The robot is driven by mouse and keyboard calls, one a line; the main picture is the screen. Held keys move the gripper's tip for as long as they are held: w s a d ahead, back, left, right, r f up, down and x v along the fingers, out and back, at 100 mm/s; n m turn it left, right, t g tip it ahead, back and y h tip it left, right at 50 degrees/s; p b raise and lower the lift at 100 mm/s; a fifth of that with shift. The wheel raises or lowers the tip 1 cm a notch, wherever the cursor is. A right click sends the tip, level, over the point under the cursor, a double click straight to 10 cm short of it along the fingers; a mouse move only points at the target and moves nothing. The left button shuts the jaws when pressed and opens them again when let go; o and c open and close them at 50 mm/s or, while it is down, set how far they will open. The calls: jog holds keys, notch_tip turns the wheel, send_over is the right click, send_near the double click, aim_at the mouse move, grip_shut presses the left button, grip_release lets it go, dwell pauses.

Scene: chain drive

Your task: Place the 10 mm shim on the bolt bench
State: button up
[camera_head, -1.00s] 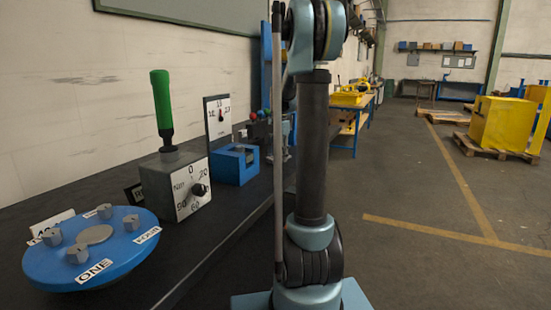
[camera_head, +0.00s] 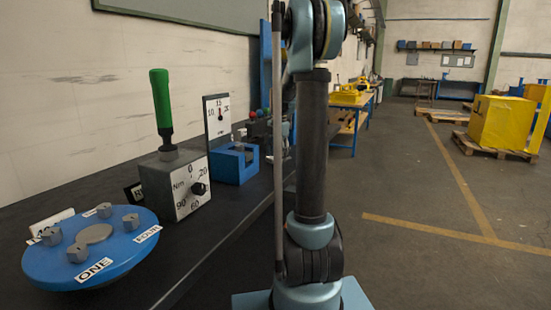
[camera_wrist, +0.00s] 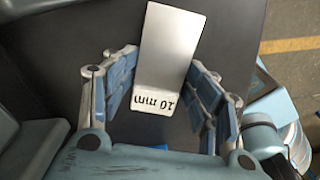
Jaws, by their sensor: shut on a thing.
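The 10 mm shim (camera_wrist: 172,45) shows in the wrist view as a pale flat plate with a bent end marked "10 mm". It lies between the two fingers of my gripper (camera_wrist: 165,75), which is shut on it. A dark surface lies behind the shim; I cannot tell the gap to it. In the head view my arm stands in the middle, and the gripper and shim are not seen. A dark bench (camera_head: 205,248) runs along the left wall; I cannot tell whether it is the bolt bench.
On the bench stand a blue disc (camera_head: 125,250) with several grey knobs, a grey torque box (camera_head: 165,185) with a green handle (camera_head: 160,100), a dial plate (camera_head: 218,130) and a blue fixture (camera_head: 232,170). Open floor (camera_head: 420,270) lies to the right, with a yellow crate (camera_head: 500,122) beyond.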

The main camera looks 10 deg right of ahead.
notch_tip(320, 180, up, 13)
jog(key=shift+w+d+f, duration=0.2)
jog(key=shift+d, duration=0.1)
dwell(0.5)
